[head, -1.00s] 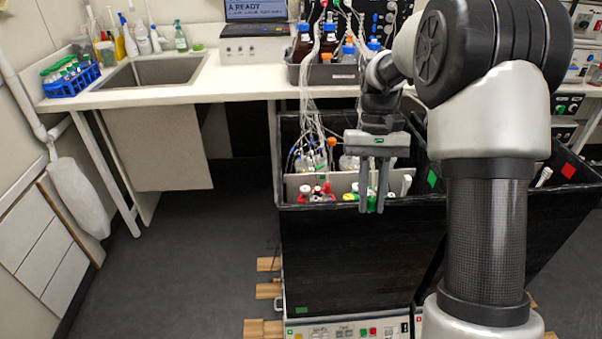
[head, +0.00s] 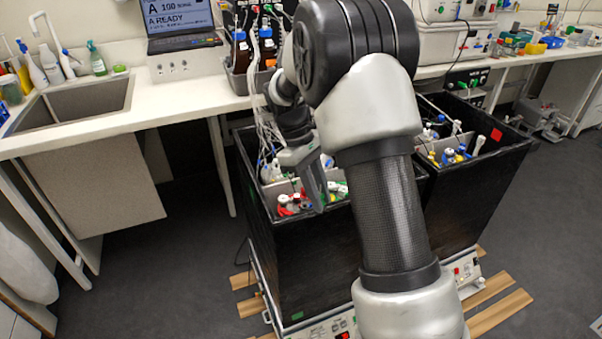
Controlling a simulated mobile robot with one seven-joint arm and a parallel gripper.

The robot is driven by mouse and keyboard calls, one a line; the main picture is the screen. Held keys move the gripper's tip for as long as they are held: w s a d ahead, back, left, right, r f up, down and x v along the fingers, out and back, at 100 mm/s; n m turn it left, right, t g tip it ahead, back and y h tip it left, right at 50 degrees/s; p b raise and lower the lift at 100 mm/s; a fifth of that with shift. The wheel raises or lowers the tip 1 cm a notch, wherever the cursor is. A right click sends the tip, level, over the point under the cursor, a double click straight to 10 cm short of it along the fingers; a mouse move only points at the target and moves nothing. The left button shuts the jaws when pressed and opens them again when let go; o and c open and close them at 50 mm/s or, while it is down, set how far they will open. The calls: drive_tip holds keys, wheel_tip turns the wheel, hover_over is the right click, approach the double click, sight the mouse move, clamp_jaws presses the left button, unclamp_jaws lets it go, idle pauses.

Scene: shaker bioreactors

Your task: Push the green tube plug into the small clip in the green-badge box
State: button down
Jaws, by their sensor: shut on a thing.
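The green-badge box is the black left-hand box (head: 310,262), with a green badge (head: 296,316) low on its front. My gripper (head: 319,208) points down over its front part, by a pale divider and several red, white and green caps. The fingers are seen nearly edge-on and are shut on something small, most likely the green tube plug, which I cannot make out. The small clip cannot be made out either. Green-and-white caps (head: 337,188) show just right of the fingers. My arm hides the box's right side.
A second black box (head: 470,205) with a red badge (head: 497,134) stands to the right, holding bottles and tubes. Thin tubing (head: 255,125) runs from bottles on the bench into the left box. The sink bench (head: 100,130) is behind left. Floor is clear at left.

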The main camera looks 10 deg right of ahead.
drive_tip(key=w+f+n+t, duration=0.1)
drive_tip(key=w+n+t, duration=0.1)
drive_tip(key=n, duration=0.4)
drive_tip(key=w+a+f+n+t, duration=0.1)
drive_tip(key=n+t, duration=0.1)
drive_tip(key=n, duration=0.5)
drive_tip(key=w+a+f+n+t, duration=0.1)
drive_tip(key=w+f+n+t, duration=0.1)
drive_tip(key=n, duration=0.5)
drive_tip(key=shift+w+a+t+y, duration=0.25)
drive_tip(key=shift+w+t+y, duration=0.1)
drive_tip(key=shift+t, duration=0.25)
drive_tip(key=shift+r, duration=0.2)
drive_tip(key=shift+f+b, duration=0.4)
drive_tip(key=shift+f, duration=0.65)
idle(0.3)
drive_tip(key=c, duration=1.5)
unclamp_jaws()
